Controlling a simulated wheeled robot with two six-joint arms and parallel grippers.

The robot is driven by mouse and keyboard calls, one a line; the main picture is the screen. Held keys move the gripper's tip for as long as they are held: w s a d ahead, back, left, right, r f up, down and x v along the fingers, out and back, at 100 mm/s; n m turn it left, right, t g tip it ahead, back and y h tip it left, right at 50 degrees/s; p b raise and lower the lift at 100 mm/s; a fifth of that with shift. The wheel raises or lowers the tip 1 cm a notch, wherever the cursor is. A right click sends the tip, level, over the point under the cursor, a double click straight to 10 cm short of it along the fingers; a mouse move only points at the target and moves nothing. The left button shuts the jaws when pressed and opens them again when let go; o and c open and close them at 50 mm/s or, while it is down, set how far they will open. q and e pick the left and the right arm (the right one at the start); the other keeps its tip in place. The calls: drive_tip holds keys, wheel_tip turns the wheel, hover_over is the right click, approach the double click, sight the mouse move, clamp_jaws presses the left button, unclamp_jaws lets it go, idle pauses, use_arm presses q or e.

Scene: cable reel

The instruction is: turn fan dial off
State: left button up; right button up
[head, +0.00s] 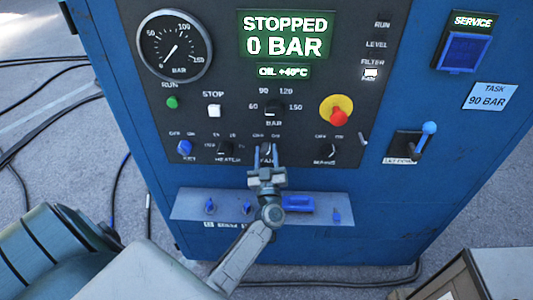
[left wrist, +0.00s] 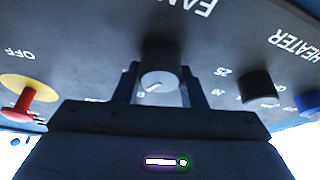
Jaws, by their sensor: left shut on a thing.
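The fan dial (head: 267,147) is a small dark knob low on the dark control panel, above the label FAN. It also shows in the left wrist view (left wrist: 160,80), where its grey round face carries a pale pointer mark slanting to the lower left. My left gripper (head: 267,158) reaches up to it from below. In the left wrist view its two fingers (left wrist: 160,88) stand on either side of the knob, shut on it. The position marks around the dial are too small or covered to read. My right gripper is not in view.
The heater knob (head: 225,147) and the key switch (head: 184,147) sit left of the dial; another switch (head: 325,150) sits right. A red stop button (head: 336,110) is above right. A shelf (head: 185,207) with blue parts juts out below. The display (head: 286,35) reads STOPPED, 0 BAR.

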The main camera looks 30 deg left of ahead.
use_arm(q)
drive_tip(key=n+g+y+p, duration=0.1)
drive_tip(key=n, duration=0.3)
drive_tip(key=n+g+y+p, duration=0.1)
drive_tip(key=n+g, duration=0.1)
drive_tip(key=n, duration=0.2)
drive_tip(key=n+g+p, duration=0.1)
drive_tip(key=n+g, duration=0.1)
drive_tip(key=n, duration=0.3)
drive_tip(key=shift+a+f, duration=0.1)
drive_tip(key=shift+n+g+p, duration=0.35)
drive_tip(key=shift+n+g, duration=0.05)
drive_tip(key=shift+n, duration=0.4)
drive_tip(key=o, duration=1)
drive_tip(key=shift+s, duration=0.1)
